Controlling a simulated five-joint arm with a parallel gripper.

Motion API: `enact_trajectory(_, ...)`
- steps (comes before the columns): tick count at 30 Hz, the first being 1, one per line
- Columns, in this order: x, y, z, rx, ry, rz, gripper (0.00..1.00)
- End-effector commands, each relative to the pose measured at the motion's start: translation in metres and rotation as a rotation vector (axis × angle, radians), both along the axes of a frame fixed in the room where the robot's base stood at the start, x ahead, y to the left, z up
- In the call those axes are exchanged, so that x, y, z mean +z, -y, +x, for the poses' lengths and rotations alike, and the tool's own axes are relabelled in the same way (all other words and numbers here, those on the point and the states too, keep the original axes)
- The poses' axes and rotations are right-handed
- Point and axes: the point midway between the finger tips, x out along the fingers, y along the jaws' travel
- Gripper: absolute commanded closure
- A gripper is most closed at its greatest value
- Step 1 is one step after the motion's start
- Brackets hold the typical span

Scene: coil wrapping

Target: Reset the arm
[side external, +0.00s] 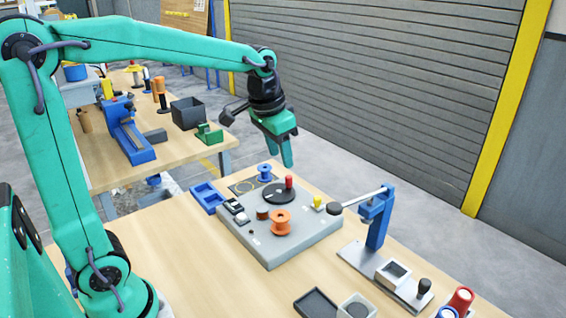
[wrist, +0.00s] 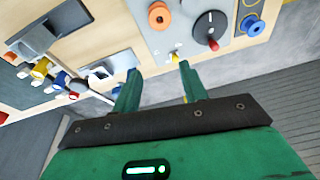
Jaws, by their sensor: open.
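My teal arm reaches out from the left in the side external view, with its gripper (side external: 287,160) raised in the air above the far edge of the grey winding box (side external: 275,248). The two fingers point down. In the wrist view my gripper (wrist: 159,71) has its fingers apart with nothing held between them. The box carries a black disc (side external: 278,194) with a red knob (side external: 289,182), an orange spool (side external: 281,222), a blue spool (side external: 264,172) and a yellow knob (side external: 318,202).
A blue post (side external: 377,220) with a lever stands right of the box. A blue tray (side external: 207,198) lies to its left. A dark tray (side external: 316,303) and red and blue spools (side external: 460,299) sit at the front. A second bench (side external: 185,150) stands behind. The wood left of the box is clear.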

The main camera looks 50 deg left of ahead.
Motion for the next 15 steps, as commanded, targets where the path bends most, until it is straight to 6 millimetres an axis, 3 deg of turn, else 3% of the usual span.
enact_trajectory(6,0.012,0.005,-0.044,0.024,0.064,-0.007,0.57)
enact_trajectory(15,0.012,0.011,-0.101,0.058,0.145,-0.022,0.57)
